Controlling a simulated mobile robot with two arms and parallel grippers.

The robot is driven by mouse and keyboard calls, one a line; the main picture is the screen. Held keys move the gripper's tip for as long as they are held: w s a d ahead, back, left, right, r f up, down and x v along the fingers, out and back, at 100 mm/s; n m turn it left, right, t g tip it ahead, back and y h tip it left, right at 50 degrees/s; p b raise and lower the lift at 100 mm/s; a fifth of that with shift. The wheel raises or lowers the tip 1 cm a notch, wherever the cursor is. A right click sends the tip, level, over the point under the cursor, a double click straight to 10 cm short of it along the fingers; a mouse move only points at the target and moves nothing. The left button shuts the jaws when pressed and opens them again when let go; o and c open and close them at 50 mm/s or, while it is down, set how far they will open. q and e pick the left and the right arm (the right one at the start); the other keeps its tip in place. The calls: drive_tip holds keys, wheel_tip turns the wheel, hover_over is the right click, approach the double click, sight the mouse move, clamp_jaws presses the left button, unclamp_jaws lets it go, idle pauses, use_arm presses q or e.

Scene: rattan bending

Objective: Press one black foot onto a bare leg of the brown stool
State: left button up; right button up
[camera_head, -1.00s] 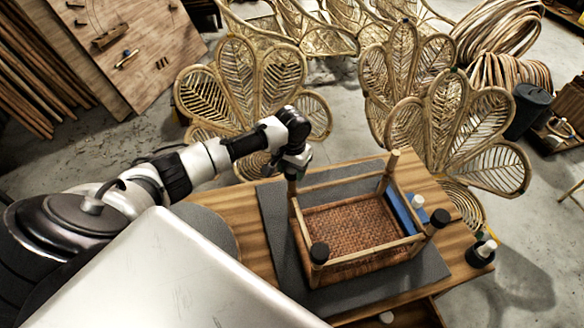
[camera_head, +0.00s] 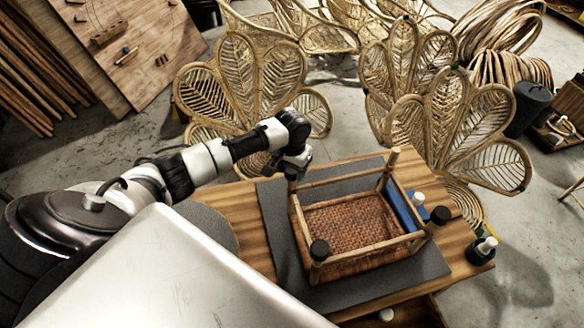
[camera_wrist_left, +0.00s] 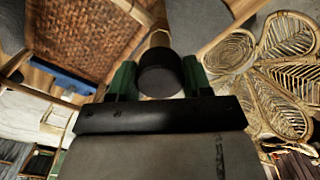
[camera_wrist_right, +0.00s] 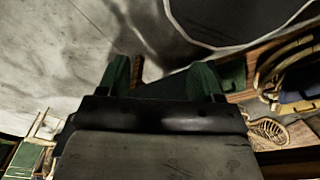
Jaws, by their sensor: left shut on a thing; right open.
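The brown stool lies upside down, its woven seat (camera_head: 345,225) low and its legs up. Black feet sit on the front-left leg (camera_head: 319,250) and the right leg (camera_head: 439,216). The back-right leg (camera_head: 393,157) is bare. My left gripper (camera_head: 292,174) is at the top of the back-left leg. In the left wrist view it is shut on a black foot (camera_wrist_left: 160,75), lined up with the leg behind it. I cannot tell how far the foot is seated. My right gripper (camera_wrist_right: 158,78) is open and empty, seen only in the right wrist view.
The stool rests on a grey mat (camera_head: 275,215) on the wooden table (camera_head: 245,200). A blue thing (camera_head: 405,212) and a white-capped bottle (camera_head: 482,250) are at the right. Rattan chairs (camera_head: 250,85) stand close behind the table.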

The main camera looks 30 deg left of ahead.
use_arm(q)
drive_tip(key=shift+s+f, duration=0.1)
drive_tip(key=shift+f, duration=0.05)
drive_tip(key=o, duration=1)
wheel_tip(320, 180, up, 10)
drive_tip(key=b, duration=0.2)
drive_tip(key=shift+f+b, duration=0.1)
drive_tip(key=shift+b, duration=0.25)
drive_tip(key=shift+r, duration=0.45)
